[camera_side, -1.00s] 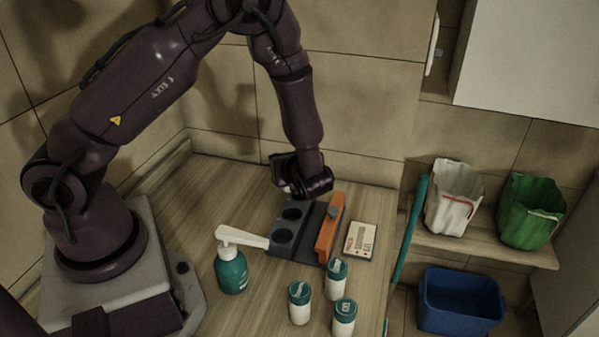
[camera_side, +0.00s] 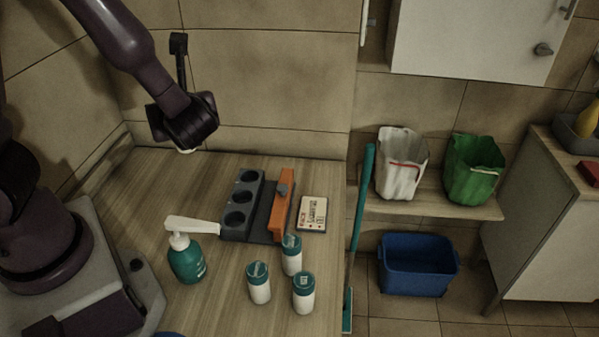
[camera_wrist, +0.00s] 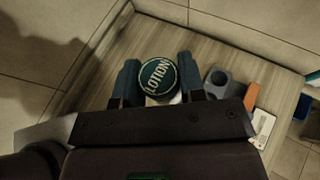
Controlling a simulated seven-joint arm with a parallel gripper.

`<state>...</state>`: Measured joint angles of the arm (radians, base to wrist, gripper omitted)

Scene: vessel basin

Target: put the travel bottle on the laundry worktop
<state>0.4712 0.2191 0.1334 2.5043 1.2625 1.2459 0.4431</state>
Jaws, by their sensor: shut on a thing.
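My gripper (camera_side: 186,128) is raised above the back left of the wooden worktop (camera_side: 170,190) in the side view. In the wrist view, my gripper (camera_wrist: 158,66) is shut around a travel bottle (camera_wrist: 157,77) with a round teal cap reading LOTION. The bottle is between the two fingers. In the side view only a small pale part of it (camera_side: 187,150) shows below the gripper; the rest is hidden. Three similar white bottles with teal caps stand at the front, one of them here (camera_side: 259,284). I cannot tell which surface is the laundry worktop.
A dark rack (camera_side: 228,232) with three empty round holes stands mid-worktop, beside an orange block (camera_side: 283,205) and a white card (camera_side: 312,214). A teal pump bottle (camera_side: 187,262) stands in front. Right are bins on a shelf (camera_side: 430,205) and a cabinet top (camera_side: 562,150).

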